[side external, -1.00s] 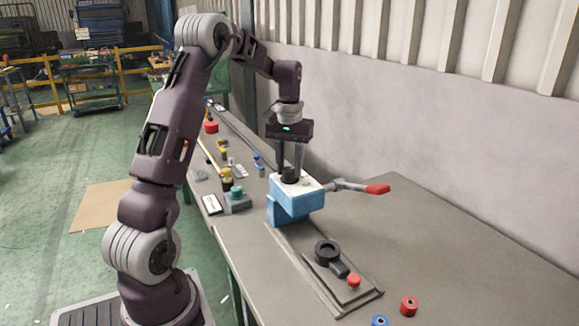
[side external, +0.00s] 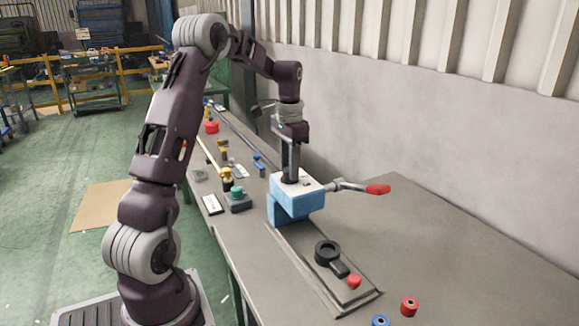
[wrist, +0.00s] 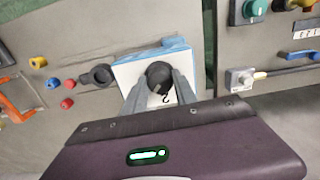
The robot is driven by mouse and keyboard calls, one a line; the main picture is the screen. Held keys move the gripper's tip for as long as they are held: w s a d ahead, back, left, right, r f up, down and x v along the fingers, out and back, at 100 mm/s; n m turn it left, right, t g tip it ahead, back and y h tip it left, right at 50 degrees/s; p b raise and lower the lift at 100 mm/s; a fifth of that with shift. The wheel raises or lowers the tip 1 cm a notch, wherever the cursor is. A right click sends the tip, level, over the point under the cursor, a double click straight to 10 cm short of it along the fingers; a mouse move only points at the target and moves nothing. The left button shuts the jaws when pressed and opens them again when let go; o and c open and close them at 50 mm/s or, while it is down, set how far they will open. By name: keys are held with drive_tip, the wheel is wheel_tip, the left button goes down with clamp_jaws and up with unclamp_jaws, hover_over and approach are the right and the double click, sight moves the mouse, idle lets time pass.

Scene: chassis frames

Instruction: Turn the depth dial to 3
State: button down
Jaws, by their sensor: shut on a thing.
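The depth dial is a round black knob (wrist: 159,75) on the white top of a blue box (side external: 293,207). My gripper (side external: 290,174) points straight down onto this knob from above. In the wrist view its two grey fingers (wrist: 159,84) lie on either side of the knob, shut on it. A small dark mark shows on the white top (wrist: 125,73) beside the knob, but it is too small to read for certain. The fingers hide most of the dial in the side view.
A lever with a red grip (side external: 377,189) sticks out right of the box. In front lies a plate with a black ring-ended handle (side external: 328,252) and a red knob (side external: 354,281). Red (side external: 409,306) and blue (side external: 380,321) cylinders lie nearby. The table's right side is clear.

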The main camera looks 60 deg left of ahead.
idle(0.4)
drive_tip(key=c, duration=1)
unclamp_jaws()
wheel_tip(320, 180, up, 7)
drive_tip(key=shift+f, duration=0.2)
drive_tip(key=shift+r, duration=0.3)
drive_tip(key=shift+d, duration=0.1)
